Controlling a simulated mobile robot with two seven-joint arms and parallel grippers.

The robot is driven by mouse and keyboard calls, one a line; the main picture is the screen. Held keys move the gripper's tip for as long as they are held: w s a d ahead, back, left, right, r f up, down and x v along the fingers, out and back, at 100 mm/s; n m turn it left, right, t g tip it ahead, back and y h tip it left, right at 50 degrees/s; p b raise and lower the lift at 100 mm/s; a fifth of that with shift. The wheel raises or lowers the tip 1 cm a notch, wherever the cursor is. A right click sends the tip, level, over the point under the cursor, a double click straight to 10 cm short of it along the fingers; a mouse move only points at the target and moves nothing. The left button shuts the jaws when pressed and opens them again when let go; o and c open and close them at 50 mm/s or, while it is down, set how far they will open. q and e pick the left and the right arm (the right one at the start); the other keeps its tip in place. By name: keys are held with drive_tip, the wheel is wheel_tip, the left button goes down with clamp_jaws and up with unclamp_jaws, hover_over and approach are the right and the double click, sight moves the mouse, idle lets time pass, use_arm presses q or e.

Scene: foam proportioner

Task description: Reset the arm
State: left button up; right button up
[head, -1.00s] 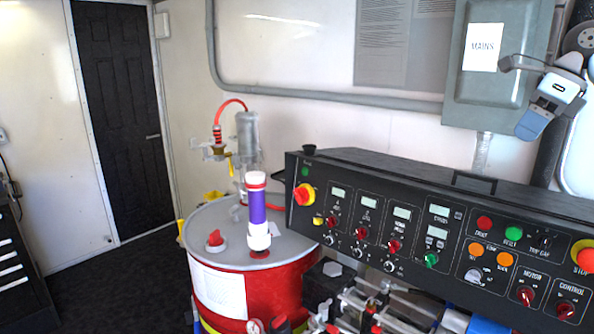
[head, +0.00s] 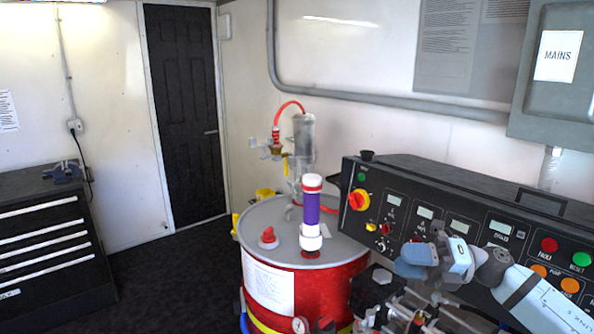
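My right arm (head: 535,298) comes in from the lower right. Its gripper (head: 408,262), with blue-grey fingers, points left in front of the lower part of the black control panel (head: 480,195) and hides some of its knobs. I see nothing held in it, but the finger gap cannot be made out from this angle. My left gripper is not in view.
A red drum (head: 325,290) with a grey lid carries a purple and white cylinder (head: 311,215). Pipework and valves (head: 400,315) sit below the panel. A grey MAINS box (head: 560,95) hangs at upper right. A black drawer cabinet (head: 50,240) stands left; the floor between is clear.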

drive_tip(key=s+a+f+m+t+h+p, duration=0.1)
drive_tip(key=s+f+m+t+h, duration=0.35)
drive_tip(key=f+m+t, duration=0.65)
drive_tip(key=s+a+f+m+t+h+p, duration=0.1)
drive_tip(key=s+f+m+t+h, duration=0.3)
drive_tip(key=f+m, duration=0.85)
drive_tip(key=s+f+m+g+h, duration=0.5)
drive_tip(key=s+f+m+h, duration=0.2)
drive_tip(key=s+f+m, duration=0.6)
drive_tip(key=s+f, duration=0.1)
drive_tip(key=s, duration=0.3)
drive_tip(key=shift+s+d+g, duration=0.15)
drive_tip(key=shift+s+g, duration=0.15)
drive_tip(key=shift+s, duration=0.1)
